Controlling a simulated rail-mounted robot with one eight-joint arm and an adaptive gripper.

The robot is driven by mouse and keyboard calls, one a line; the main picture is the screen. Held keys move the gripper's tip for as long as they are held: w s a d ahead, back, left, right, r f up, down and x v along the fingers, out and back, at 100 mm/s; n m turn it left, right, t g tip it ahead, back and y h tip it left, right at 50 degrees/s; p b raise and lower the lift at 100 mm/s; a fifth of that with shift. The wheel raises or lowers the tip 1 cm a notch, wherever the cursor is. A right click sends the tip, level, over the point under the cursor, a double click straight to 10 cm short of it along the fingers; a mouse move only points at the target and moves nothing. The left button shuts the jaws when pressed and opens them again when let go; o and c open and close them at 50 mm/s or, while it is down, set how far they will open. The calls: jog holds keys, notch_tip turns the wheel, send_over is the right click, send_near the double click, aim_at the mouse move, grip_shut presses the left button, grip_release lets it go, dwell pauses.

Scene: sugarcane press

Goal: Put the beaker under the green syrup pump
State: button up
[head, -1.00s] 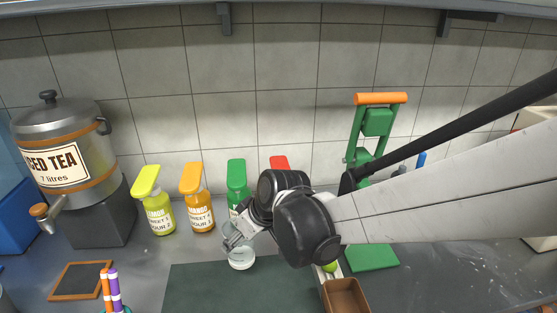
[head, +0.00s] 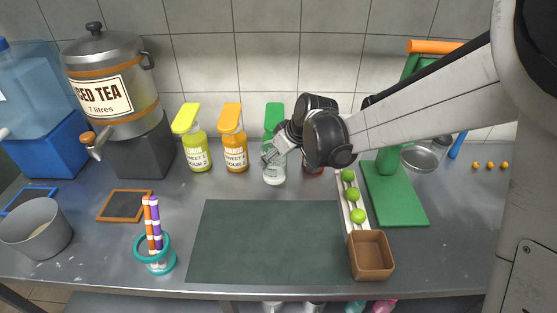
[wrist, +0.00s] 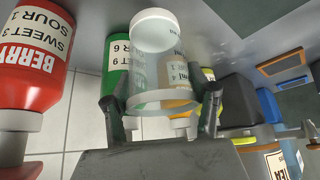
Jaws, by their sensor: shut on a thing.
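The green syrup pump (head: 274,118) stands at the back in a row of pump bottles, its lower part hidden behind the beaker and my gripper. The clear beaker (head: 274,174) is directly in front of it and low by the counter; I cannot tell whether it touches the counter. My gripper (head: 271,156) reaches in from the right and is shut on the beaker. In the wrist view the beaker (wrist: 152,75) sits between both fingers (wrist: 160,105), with the green bottle (wrist: 117,58) beside and behind it.
Yellow (head: 196,150) and orange (head: 234,150) pump bottles stand to the left. A red bottle (wrist: 32,60) is close on the other side, mostly hidden in the head view. A dark mat (head: 265,245) lies in front, clear. A tray of limes (head: 353,205) and a brown box (head: 370,256) are to the right.

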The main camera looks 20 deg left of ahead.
aim_at(275, 167)
jog(key=shift+w+f, duration=0.15)
jog(key=shift+f, duration=1.95)
jog(key=shift+f+b, duration=0.15)
jog(key=shift+b, duration=0.25)
jog(key=o, duration=1.3)
